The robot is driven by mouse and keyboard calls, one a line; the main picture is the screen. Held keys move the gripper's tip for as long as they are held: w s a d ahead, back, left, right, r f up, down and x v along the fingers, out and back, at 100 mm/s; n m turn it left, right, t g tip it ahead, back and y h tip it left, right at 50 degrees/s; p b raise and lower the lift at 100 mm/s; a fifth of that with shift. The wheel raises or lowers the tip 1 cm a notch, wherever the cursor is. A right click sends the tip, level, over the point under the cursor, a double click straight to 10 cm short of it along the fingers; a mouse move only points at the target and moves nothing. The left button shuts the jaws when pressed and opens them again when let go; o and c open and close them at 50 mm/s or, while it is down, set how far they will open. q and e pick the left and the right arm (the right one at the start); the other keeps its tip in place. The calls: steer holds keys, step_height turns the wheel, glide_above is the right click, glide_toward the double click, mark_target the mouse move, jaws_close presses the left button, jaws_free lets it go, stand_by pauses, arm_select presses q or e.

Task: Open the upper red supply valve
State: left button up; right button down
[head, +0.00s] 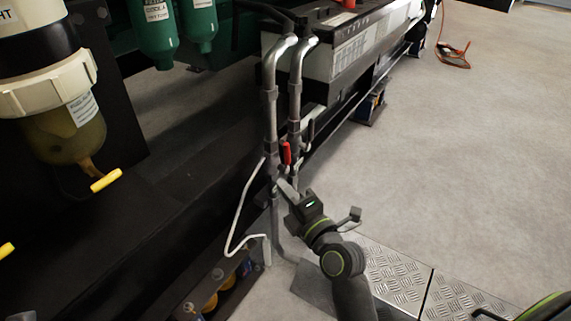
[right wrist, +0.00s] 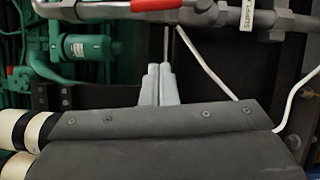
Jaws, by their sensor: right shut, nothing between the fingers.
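The red valve handle (head: 286,153) stands upright between two grey vertical pipes (head: 270,110) in the head view. In the right wrist view the red handle (right wrist: 157,4) lies along the pipe at the top edge, partly cut off. A label reading "SUPPL" (right wrist: 246,20) hangs on the pipe to its right. My right gripper (head: 284,187) is just below the handle in the head view. In the right wrist view its fingers (right wrist: 160,72) are together and empty, their tips apart from the red handle. My left gripper is not in view.
A dark lever (head: 311,130) sits by the right pipe. A thin white line (head: 236,222) loops left of the pipes. Yellow-handled taps (head: 105,180) are at the left. Tread plates (head: 395,277) lie below; open floor (head: 480,130) is at the right.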

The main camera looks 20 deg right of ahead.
mark_target(289, 161)
steer(key=shift+w+d+r, duration=0.15)
steer(key=shift+w+d, duration=0.25)
steer(key=shift+w, duration=0.8)
steer(key=shift+w+d+r, duration=0.1)
steer(key=shift+w+d, duration=0.3)
steer(key=shift+w, duration=0.75)
steer(key=shift+w+d+r, duration=0.15)
steer(key=shift+w+d, duration=0.25)
steer(key=shift+w, duration=0.8)
steer(key=shift+w+d+r+b, duration=0.15)
steer(key=shift+w+d+b, duration=0.2)
steer(key=shift+d, duration=0.15)
